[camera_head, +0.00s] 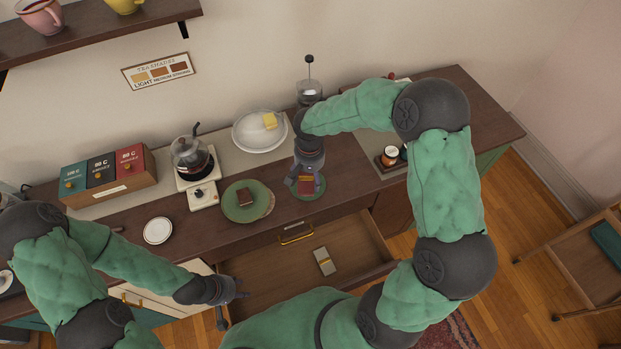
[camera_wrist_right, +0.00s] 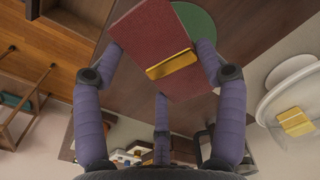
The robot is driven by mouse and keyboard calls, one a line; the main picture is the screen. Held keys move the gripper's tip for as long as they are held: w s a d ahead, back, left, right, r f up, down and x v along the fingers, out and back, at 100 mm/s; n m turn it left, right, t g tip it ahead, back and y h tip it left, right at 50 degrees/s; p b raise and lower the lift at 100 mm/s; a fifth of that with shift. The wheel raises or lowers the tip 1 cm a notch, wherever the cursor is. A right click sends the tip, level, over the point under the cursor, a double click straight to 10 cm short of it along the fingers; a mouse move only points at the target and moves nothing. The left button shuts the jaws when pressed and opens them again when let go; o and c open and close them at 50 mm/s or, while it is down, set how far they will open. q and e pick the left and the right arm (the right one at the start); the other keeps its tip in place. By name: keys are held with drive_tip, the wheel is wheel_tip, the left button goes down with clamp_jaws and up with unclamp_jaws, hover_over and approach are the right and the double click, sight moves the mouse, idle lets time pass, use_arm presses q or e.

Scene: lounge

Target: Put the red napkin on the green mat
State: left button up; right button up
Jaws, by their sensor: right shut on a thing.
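The red napkin (camera_head: 306,186) is a folded dark red cloth with a yellow band. My right gripper (camera_head: 305,179) is shut on it, and the wrist view shows the napkin (camera_wrist_right: 150,40) between the fingers. The round green mat (camera_head: 309,194) is on the counter, right of the green plate, partly hidden by gripper and napkin. The mat (camera_wrist_right: 199,22) shows behind the napkin in the wrist view. The napkin is over the mat; I cannot tell whether they touch. My left gripper (camera_head: 236,292) is by the left side of the open drawer; its jaws are unclear.
The open drawer (camera_head: 270,285) holds a grey banded napkin (camera_head: 324,261). A green plate (camera_head: 262,205) with a brown piece stands left of the mat.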

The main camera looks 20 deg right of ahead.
sight(311, 179)
drive_tip(key=w+f, duration=0.1)
drive_tip(key=w+d+f, duration=0.1)
drive_tip(key=f, duration=0.1)
drive_tip(key=w+d+f, duration=0.1)
drive_tip(key=shift+w+f, duration=0.1)
drive_tip(key=shift+f, duration=0.3)
drive_tip(key=shift+f+b, duration=0.4)
drive_tip(key=shift+f, duration=1)
drive_tip(key=shift+f, duration=0.15)
drive_tip(key=o, duration=1)
drive_tip(key=shift+o, duration=0.2)
drive_tip(key=shift+a, duration=0.1)
drive_tip(key=shift+r, duration=0.2)
wheel_tip(311, 179, up, 12)
drive_tip(key=shift+p, duration=0.75)
